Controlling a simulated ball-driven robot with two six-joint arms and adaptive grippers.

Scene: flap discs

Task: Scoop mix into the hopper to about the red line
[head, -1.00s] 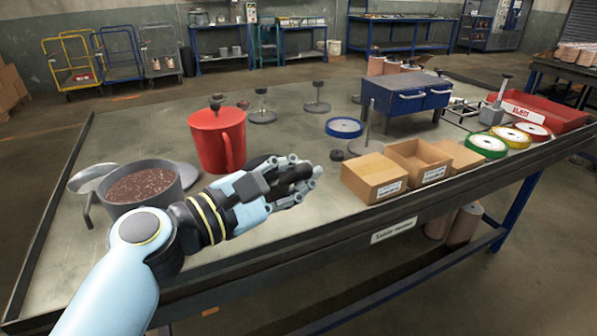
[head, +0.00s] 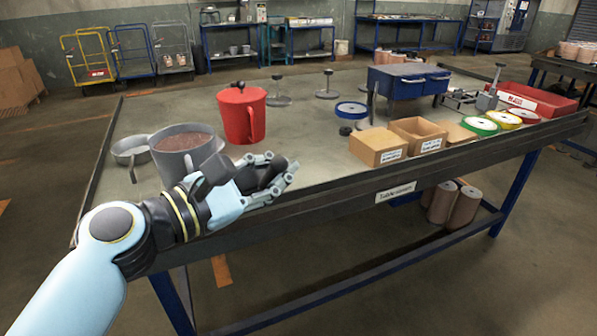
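A grey pot (head: 190,164) full of brown grainy mix (head: 183,143) stands near the table's left end. A shallow grey pan-like vessel with a handle (head: 131,158) is just left of it; I cannot tell if this is the scoop. A red pot (head: 236,120) with a side handle and black knob stands behind and to the right; I cannot tell whether it is the hopper, and no red line shows. My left gripper (head: 281,180) is in front of the grey pot and to its right, over the front edge, its dark fingers partly overlapping. My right gripper is out of view.
A blue disc (head: 351,110) lies mid-table. Bare tabletop (head: 310,148) shows between the red pot and boxes.

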